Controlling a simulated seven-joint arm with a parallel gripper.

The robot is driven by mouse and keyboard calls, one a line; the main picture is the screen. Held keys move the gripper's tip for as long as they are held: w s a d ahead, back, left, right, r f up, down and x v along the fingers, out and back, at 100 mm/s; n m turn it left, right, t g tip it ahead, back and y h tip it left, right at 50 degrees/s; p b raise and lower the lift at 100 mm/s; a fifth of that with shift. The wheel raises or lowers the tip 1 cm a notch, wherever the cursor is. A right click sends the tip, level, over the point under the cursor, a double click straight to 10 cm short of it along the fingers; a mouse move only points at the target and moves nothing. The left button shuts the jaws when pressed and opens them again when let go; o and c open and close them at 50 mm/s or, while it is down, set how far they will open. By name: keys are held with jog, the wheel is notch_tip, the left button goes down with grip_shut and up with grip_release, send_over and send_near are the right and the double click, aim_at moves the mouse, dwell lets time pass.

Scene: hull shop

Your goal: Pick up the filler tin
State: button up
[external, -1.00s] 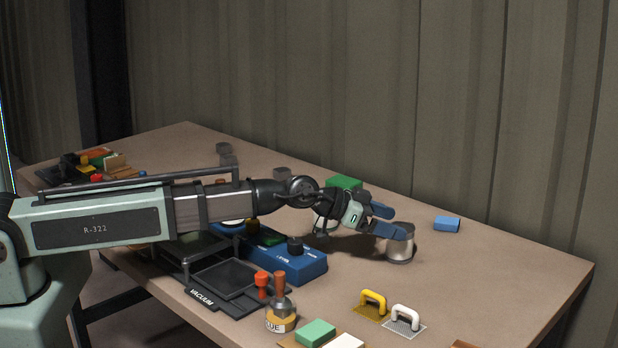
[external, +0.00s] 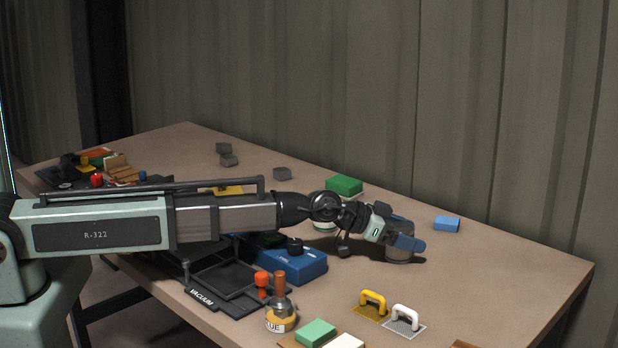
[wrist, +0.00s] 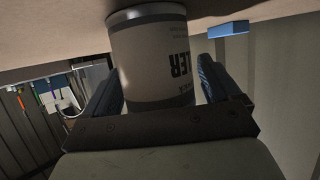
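The filler tin (wrist: 150,55) is a grey-white cylinder with a metal rim and dark lettering that reads upside down in the wrist view. In the external view the tin (external: 400,257) stands on the table at the right, partly hidden by my fingers. My gripper (external: 406,240) is at the tin with its blue fingers to either side of it. In the wrist view my gripper (wrist: 160,78) is open around the tin. A narrow gap shows beside the right finger; I cannot tell whether the left finger touches.
A blue block (external: 446,223) lies behind and right of the tin. A green block (external: 344,185) is behind my wrist. Yellow (external: 372,301) and white (external: 406,318) handled pieces sit in front. A blue box (external: 300,265) is left. The table's right end is clear.

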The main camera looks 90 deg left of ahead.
jog(key=c, duration=1.2)
jog(key=shift+o, duration=0.2)
jog(key=shift+r, duration=0.15)
